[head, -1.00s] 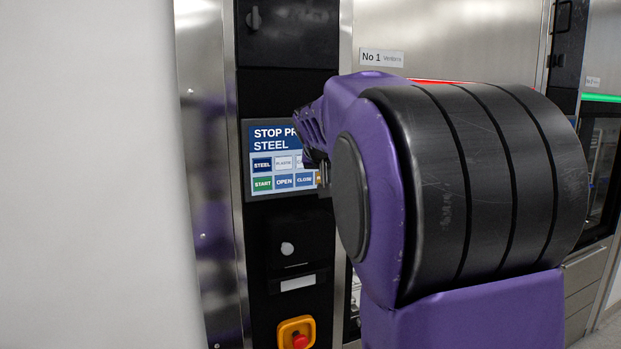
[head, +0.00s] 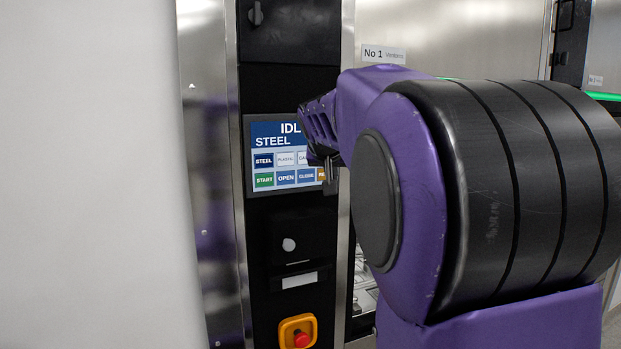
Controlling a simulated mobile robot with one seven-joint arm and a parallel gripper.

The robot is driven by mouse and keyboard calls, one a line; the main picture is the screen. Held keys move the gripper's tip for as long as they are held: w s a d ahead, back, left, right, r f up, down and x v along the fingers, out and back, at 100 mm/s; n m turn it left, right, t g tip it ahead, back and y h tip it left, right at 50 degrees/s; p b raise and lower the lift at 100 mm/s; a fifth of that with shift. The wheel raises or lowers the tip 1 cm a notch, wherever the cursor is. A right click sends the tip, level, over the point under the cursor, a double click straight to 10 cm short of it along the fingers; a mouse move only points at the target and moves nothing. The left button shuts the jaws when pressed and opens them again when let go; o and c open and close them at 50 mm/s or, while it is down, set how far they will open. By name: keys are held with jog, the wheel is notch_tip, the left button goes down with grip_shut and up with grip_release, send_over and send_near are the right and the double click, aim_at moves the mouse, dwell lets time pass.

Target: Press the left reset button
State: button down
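The control screen (head: 283,187) is on the black panel of the washer labelled No 1. It reads "IDL…" and "STEEL", with the end of the top word hidden by my arm. Below are STEEL, plastic, START, OPEN and CLOSE buttons. An orange button (head: 321,174), partly covered, is at the lower right of the screen and is probably the reset button. My gripper (head: 331,177) is in front of the screen's right edge, just right of the orange button. Its fingers are small and dark, and I cannot tell whether they are open or touching the screen.
A red emergency stop on a yellow base (head: 299,331) is low on the panel. A knob (head: 289,245) and a white label are above it. A white wall (head: 85,180) fills the left side. Another washer with a green light strip (head: 602,96) is at the right.

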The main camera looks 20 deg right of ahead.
jog(key=shift+s+f+b, duration=0.15)
jog(key=shift+s+b, duration=0.35)
jog(key=shift+b, duration=0.1)
jog(key=shift+s+d+b, duration=0.1)
jog(key=shift+s+b, duration=1.05)
jog(key=shift+s, duration=0.9)
